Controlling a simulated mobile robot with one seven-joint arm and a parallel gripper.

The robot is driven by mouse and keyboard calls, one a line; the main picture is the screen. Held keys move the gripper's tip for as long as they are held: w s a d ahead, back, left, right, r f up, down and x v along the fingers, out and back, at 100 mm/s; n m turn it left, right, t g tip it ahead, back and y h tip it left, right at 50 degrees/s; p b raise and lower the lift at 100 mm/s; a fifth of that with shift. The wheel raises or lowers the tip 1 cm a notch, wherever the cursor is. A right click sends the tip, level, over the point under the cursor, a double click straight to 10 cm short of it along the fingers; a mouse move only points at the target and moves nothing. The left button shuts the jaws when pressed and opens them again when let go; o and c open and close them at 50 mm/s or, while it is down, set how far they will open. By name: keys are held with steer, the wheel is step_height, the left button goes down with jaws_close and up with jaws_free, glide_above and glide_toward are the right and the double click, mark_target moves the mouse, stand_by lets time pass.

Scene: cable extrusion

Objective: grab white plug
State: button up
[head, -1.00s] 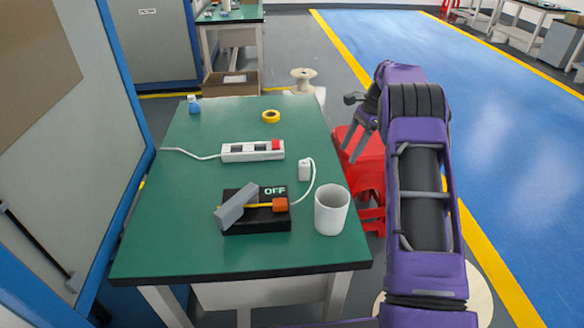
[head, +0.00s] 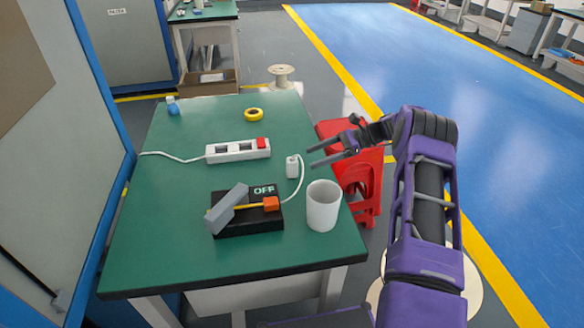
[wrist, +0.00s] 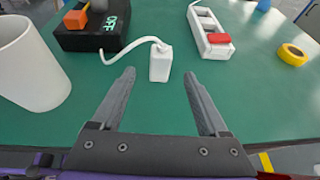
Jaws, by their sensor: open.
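The white plug (head: 292,167) stands on the green table near its right side, with a white cable running from it to the black switch box. In the wrist view the plug (wrist: 160,63) is ahead of my gripper, roughly between the lines of the two fingers. My gripper (head: 314,157) is at the table's right edge, to the right of the plug. In the wrist view my gripper (wrist: 158,80) has its two fingers spread apart with nothing between them. The fingers do not touch the plug.
A white cup (head: 323,206) stands in front of the plug. The black switch box (head: 248,218) marked OFF has a grey lever. A white power strip (head: 238,150) with a red switch and yellow tape (head: 254,114) lie farther back. A red stool (head: 362,180) stands right of the table.

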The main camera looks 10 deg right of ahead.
mark_target(292, 165)
steer(key=x, duration=0.8)
steer(key=shift+a+f, duration=0.1)
jaws_close()
